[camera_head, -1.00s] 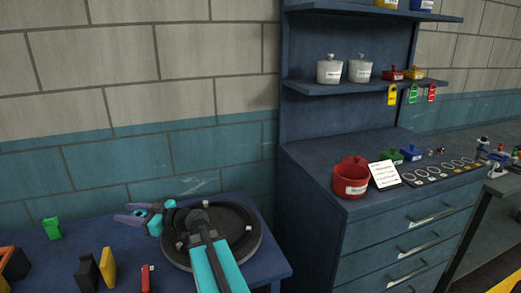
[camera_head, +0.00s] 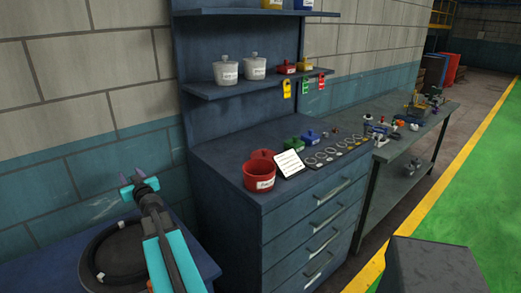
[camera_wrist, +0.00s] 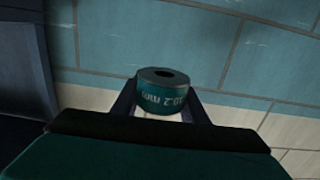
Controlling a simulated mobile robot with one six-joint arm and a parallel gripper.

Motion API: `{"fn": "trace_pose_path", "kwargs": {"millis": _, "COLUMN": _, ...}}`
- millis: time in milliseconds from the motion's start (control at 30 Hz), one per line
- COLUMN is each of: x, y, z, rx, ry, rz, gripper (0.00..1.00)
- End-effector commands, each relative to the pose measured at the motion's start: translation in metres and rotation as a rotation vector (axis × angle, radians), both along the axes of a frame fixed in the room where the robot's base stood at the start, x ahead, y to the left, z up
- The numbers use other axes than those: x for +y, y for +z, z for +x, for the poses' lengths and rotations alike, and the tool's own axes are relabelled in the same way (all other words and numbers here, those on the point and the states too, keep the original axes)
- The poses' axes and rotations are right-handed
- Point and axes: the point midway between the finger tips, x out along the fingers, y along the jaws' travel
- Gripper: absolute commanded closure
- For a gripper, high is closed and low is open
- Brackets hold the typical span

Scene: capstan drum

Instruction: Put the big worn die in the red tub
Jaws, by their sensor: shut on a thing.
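My gripper (camera_head: 139,183) is raised beside the wall, above the round black drum plate at lower left. In the wrist view my gripper (camera_wrist: 160,108) is shut on a teal ring-shaped die (camera_wrist: 163,92) with a dark hole. The red tub (camera_head: 258,178) stands on the dark blue cabinet top, right of and apart from my gripper. A white label is on its front. A red round part shows behind it.
A white card (camera_head: 289,164) leans right of the tub. Green (camera_head: 294,144) and blue (camera_head: 310,137) containers and a row of rings lie farther along the cabinet (camera_head: 225,155). A shelf (camera_head: 215,88) with white pots overhangs the back. A grey bench stands at right.

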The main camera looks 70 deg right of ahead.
Motion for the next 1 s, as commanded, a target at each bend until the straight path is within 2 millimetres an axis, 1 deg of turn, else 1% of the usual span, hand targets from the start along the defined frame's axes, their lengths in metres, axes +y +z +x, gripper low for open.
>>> {"fn": "trace_pose_path", "kwargs": {"millis": 33, "x": -0.019, "y": 0.008, "z": -0.011, "rx": -0.001, "ry": -0.051, "rz": -0.001, "gripper": 1.00}}
{"fn": "trace_pose_path", "kwargs": {"millis": 200, "x": -0.072, "y": 0.020, "z": -0.051, "rx": -0.003, "ry": -0.224, "rz": 0.000, "gripper": 1.00}}
{"fn": "trace_pose_path", "kwargs": {"millis": 367, "x": -0.118, "y": 0.032, "z": -0.094, "rx": -0.005, "ry": -0.389, "rz": 0.000, "gripper": 1.00}}
{"fn": "trace_pose_path", "kwargs": {"millis": 400, "x": -0.129, "y": 0.034, "z": -0.106, "rx": -0.006, "ry": -0.430, "rz": 0.000, "gripper": 1.00}}
{"fn": "trace_pose_path", "kwargs": {"millis": 467, "x": -0.144, "y": 0.039, "z": -0.124, "rx": -0.005, "ry": -0.491, "rz": 0.000, "gripper": 1.00}}
{"fn": "trace_pose_path", "kwargs": {"millis": 500, "x": -0.154, "y": 0.042, "z": -0.137, "rx": -0.006, "ry": -0.533, "rz": 0.000, "gripper": 1.00}}
{"fn": "trace_pose_path", "kwargs": {"millis": 667, "x": -0.190, "y": 0.053, "z": -0.190, "rx": -0.008, "ry": -0.700, "rz": 0.000, "gripper": 1.00}}
{"fn": "trace_pose_path", "kwargs": {"millis": 767, "x": -0.207, "y": 0.060, "z": -0.224, "rx": -0.009, "ry": -0.804, "rz": 0.000, "gripper": 1.00}}
{"fn": "trace_pose_path", "kwargs": {"millis": 800, "x": -0.214, "y": 0.063, "z": -0.238, "rx": -0.010, "ry": -0.847, "rz": 0.000, "gripper": 1.00}}
{"fn": "trace_pose_path", "kwargs": {"millis": 867, "x": -0.223, "y": 0.067, "z": -0.260, "rx": -0.010, "ry": -0.911, "rz": 0.000, "gripper": 1.00}}
{"fn": "trace_pose_path", "kwargs": {"millis": 900, "x": -0.228, "y": 0.070, "z": -0.274, "rx": -0.011, "ry": -0.951, "rz": -0.001, "gripper": 1.00}}
{"fn": "trace_pose_path", "kwargs": {"millis": 1000, "x": -0.238, "y": 0.075, "z": -0.304, "rx": -0.012, "ry": -1.038, "rz": -0.001, "gripper": 1.00}}
